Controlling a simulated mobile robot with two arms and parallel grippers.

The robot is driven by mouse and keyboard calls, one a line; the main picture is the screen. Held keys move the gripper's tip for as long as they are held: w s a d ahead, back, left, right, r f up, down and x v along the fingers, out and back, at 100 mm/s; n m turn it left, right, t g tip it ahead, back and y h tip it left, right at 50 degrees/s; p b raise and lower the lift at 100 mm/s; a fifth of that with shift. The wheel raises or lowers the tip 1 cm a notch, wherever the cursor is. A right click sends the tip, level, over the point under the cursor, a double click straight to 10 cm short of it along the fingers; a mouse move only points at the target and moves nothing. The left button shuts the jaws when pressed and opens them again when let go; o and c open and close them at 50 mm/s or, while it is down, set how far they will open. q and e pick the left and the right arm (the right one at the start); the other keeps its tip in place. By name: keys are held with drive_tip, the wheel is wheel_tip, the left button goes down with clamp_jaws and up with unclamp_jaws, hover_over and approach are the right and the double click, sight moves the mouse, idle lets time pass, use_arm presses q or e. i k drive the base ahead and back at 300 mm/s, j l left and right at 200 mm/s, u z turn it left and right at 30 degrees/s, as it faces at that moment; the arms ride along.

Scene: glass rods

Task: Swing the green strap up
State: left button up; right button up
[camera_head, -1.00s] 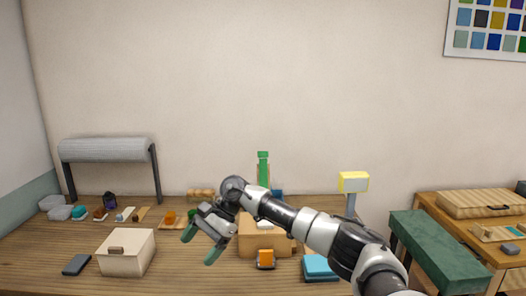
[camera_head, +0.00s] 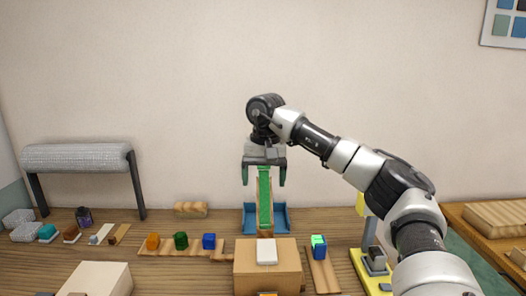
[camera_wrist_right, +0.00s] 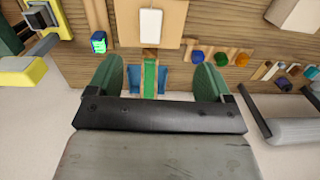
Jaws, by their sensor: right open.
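The green strap (camera_head: 265,200) runs along a narrow wooden strip at the middle back of the table. Its lower end is near the wooden box, and its top reaches up between my fingers. My right gripper (camera_head: 264,178) points down at the top of the strap, with one green finger on each side and clear gaps. It is open and holds nothing. In the right wrist view the strap (camera_wrist_right: 150,75) shows between the two spread fingers (camera_wrist_right: 157,70). I cannot tell how far the strap leans. My left gripper is out of view.
A blue tray (camera_head: 281,218) flanks the strap. In front stands a wooden box (camera_head: 250,262) with a white block (camera_head: 266,251). Coloured blocks (camera_head: 181,241) sit to the left, and a green-blue cube (camera_head: 318,246) to the right. A yellow stand (camera_head: 366,277) is further right.

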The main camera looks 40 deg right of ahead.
sight(265, 216)
drive_tip(key=i+l, duration=0.4)
drive_tip(key=l, duration=0.15)
drive_tip(key=i+l, duration=0.45)
